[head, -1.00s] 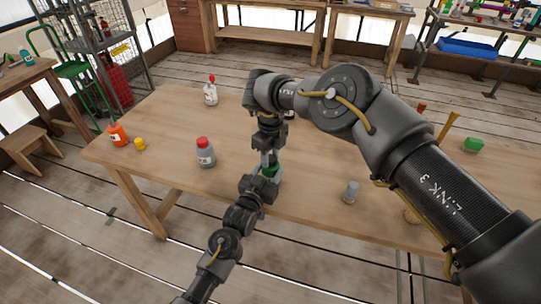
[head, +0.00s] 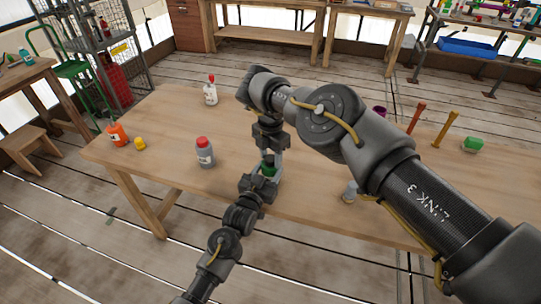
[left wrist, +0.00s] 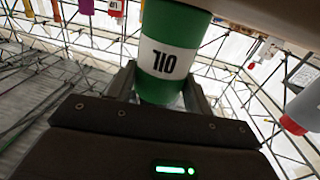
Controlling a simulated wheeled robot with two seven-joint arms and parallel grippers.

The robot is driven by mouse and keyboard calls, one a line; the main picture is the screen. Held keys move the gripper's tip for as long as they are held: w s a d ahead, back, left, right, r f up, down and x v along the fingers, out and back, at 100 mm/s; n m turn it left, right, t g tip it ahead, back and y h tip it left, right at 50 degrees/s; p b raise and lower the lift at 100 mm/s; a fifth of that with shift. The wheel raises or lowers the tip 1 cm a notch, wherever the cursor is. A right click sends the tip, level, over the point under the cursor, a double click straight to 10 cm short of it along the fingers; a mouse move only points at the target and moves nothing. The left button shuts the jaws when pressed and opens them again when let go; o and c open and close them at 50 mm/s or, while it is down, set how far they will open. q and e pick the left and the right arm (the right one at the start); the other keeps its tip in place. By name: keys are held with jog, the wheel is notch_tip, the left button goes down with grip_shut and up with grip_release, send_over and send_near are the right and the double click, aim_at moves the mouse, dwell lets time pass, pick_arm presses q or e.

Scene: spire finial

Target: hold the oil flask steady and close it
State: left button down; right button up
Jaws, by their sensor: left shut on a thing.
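The green oil flask (head: 268,170) is near the front edge of the wooden table. In the left wrist view it is a green cylinder (left wrist: 178,40) with a white label reading OIL, upside down in the picture. My left gripper (head: 265,180) comes from the front and is shut on the flask. A dark part, perhaps the cap, shows at the flask's top. My right gripper (head: 271,152) points down just above the flask, its fingers around or beside that top. I cannot tell whether it grips the cap, nor whether the cap is seated.
On the table (head: 170,110) are a grey bottle with a red cap (head: 204,152), a white bottle (head: 211,92), an orange bottle (head: 117,134), a yellow item (head: 140,144) and a green item (head: 473,145). My right arm partly hides a grey bottle (head: 349,190).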

jog(key=shift+o, duration=0.9)
jog(key=shift+r, duration=2.3)
jog(key=shift+c, duration=0.5)
